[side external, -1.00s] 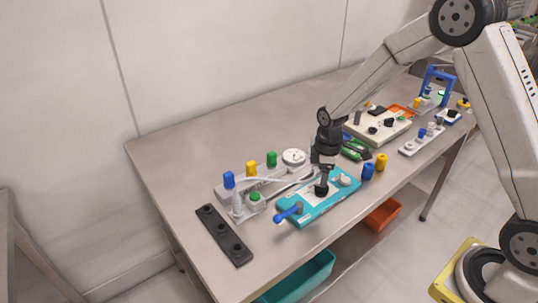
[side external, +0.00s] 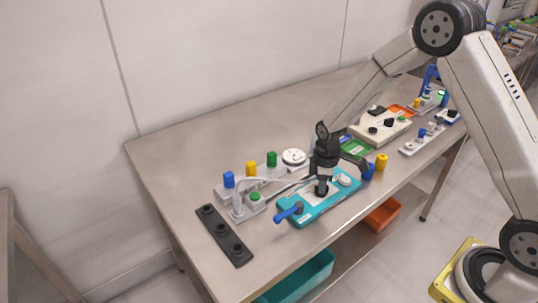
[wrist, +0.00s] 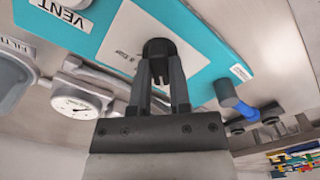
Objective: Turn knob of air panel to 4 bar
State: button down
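The teal air panel (side external: 318,206) lies near the front edge of the table, with a white label face. Its black knob (wrist: 158,48) shows between my fingertips in the wrist view; in the side view my gripper (side external: 322,190) hides it. My gripper (wrist: 160,66) points down at the panel, its two fingers apart, one on each side of the knob. Whether they press on it is unclear. A white round gauge (side external: 345,181) sits to the right of the knob.
A blue handle (side external: 289,213) sticks out at the panel's left end. Blue and yellow cylinders (side external: 381,162) stand right of the panel. A grey fixture (side external: 262,188) with coloured blocks lies behind, and a black strip (side external: 222,236) at left. The table's back left is bare.

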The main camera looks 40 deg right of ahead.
jog(key=shift+m, duration=0.3)
jog(key=m, duration=0.3)
jog(key=shift+m, duration=2.6)
jog(key=c, duration=0.6)
grip_release()
jog(key=shift+o, duration=0.2)
jog(key=shift+r, duration=0.15)
jog(key=shift+r, duration=3.75)
